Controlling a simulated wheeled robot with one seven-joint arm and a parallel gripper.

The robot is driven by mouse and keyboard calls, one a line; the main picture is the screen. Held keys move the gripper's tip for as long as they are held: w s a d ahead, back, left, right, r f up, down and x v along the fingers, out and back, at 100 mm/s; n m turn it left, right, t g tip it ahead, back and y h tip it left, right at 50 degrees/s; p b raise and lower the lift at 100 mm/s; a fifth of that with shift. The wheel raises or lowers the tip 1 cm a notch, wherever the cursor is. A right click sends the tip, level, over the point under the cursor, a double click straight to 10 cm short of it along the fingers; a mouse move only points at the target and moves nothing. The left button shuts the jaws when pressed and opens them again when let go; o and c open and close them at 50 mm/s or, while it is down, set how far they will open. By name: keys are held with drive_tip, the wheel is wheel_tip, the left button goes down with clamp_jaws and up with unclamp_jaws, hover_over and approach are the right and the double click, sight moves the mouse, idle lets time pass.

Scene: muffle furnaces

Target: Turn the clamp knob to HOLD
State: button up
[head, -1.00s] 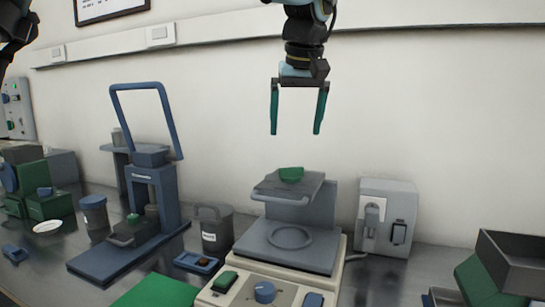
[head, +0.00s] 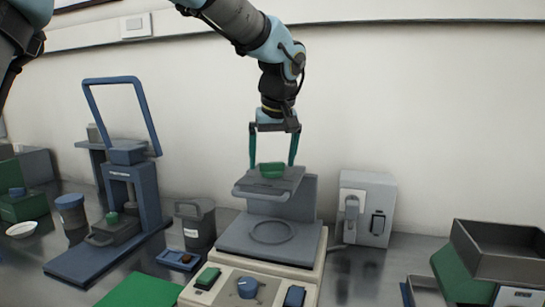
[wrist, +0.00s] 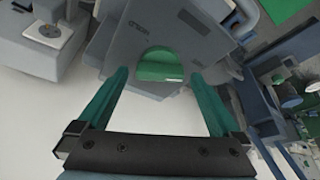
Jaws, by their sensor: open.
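A green knob (head: 271,171) sits on top of the grey upper plate (head: 252,190) of the bench device. A blue knob (head: 248,287) stands on the device's cream front panel (head: 226,283), well below my gripper.
A blue press (head: 142,190) with a raised loop handle and a grey canister (head: 196,224) stand to the left. A grey box with a switch (head: 368,208) is close on the right. A dark open tray (head: 500,250) is at far right.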

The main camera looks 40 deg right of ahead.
drive_tip(key=c, duration=1.3)
